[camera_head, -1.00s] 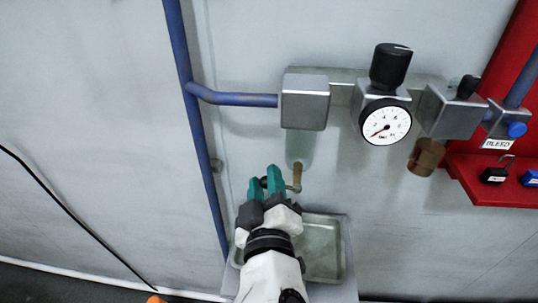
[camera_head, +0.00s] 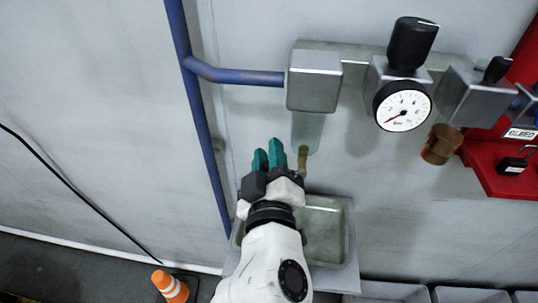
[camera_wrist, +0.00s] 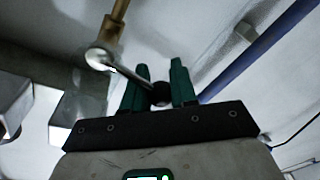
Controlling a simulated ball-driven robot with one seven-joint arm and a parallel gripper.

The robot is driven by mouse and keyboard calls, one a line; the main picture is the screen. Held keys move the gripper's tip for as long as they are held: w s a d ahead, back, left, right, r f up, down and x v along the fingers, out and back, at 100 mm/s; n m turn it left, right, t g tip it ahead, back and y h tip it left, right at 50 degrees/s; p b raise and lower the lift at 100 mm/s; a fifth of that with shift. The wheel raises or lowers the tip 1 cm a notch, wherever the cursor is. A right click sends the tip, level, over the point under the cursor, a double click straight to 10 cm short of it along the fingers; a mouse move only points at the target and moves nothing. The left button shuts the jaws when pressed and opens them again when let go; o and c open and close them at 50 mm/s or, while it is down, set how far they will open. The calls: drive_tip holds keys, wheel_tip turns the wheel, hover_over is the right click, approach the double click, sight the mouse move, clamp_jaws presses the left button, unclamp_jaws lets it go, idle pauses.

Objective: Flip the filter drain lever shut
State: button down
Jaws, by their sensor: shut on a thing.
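In the head view the brass fitting (camera_head: 302,158) hangs below the clear filter bowl (camera_head: 307,130), just right of my gripper (camera_head: 268,156). The lever and knob are hidden there by the fingers.
A grey filter head (camera_head: 314,82) joins the blue pipe (camera_head: 235,76) above. A tray (camera_head: 325,230) sits below, right of my arm. A gauge (camera_head: 402,107) and red panel (camera_head: 485,165) are farther right. An orange cone (camera_head: 170,287) stands lower left.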

drive_tip(key=shift+a+f+n+p, duration=0.15)
drive_tip(key=shift+f+n+p, duration=0.4)
drive_tip(key=shift+n, duration=0.45)
drive_tip(key=shift+f+n, duration=0.4)
drive_tip(key=c, duration=1.2)
unclamp_jaws()
drive_tip(key=shift+r, duration=0.1)
drive_tip(key=s+d+b, duration=0.1)
drive_tip(key=s+b, duration=0.1)
drive_tip(key=s, duration=0.8)
drive_tip(key=shift+s+d+r, duration=0.2)
drive_tip(key=shift+s, duration=0.2)
